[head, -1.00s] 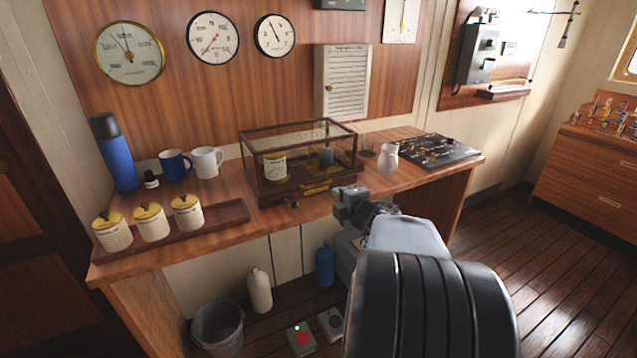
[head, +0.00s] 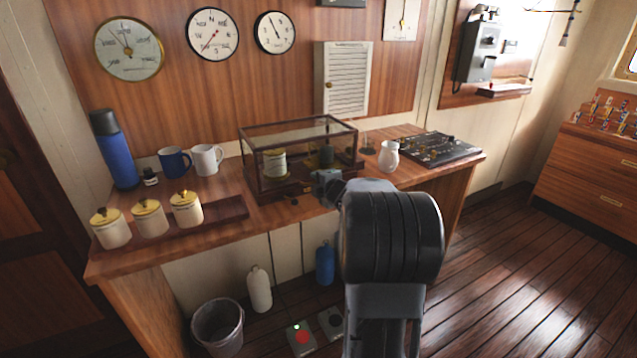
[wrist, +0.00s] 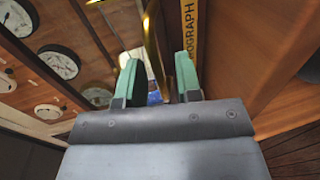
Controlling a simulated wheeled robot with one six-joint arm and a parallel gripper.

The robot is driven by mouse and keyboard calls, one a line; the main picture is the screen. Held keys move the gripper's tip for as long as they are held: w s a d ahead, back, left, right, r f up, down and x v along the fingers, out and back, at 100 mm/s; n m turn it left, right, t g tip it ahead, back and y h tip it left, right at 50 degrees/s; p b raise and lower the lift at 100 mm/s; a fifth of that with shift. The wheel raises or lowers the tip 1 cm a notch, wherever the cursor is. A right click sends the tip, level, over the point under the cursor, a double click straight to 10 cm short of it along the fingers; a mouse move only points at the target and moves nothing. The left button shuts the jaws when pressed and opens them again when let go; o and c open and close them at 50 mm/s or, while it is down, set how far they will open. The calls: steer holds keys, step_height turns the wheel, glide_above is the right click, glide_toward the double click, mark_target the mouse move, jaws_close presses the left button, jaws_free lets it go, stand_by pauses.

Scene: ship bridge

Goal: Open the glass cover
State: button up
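The glass cover (head: 300,135) is a clear box with a dark wood frame, standing on a wooden base (head: 265,196) on the desk. It looks shut. Inside it are a cream drum (head: 274,164) and a dark part. My gripper (head: 322,184) is close in front of the case, at the lower front edge right of its middle. In the wrist view my gripper (wrist: 158,62) has its two green fingers apart, with a curved brass bar (wrist: 153,45) between them. Contact is not clear. A lettered brass plate (wrist: 190,30) lies just beyond the right finger.
On the desk (head: 180,245) left of the case are a tray (head: 235,211) with three lidded jars (head: 150,218), two mugs (head: 207,160) and a blue flask (head: 118,155). A white cup (head: 388,156) and a dark panel (head: 440,149) stand to the right.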

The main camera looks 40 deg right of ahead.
steer(key=shift+w, duration=0.25)
jaws_close()
stand_by(0.5)
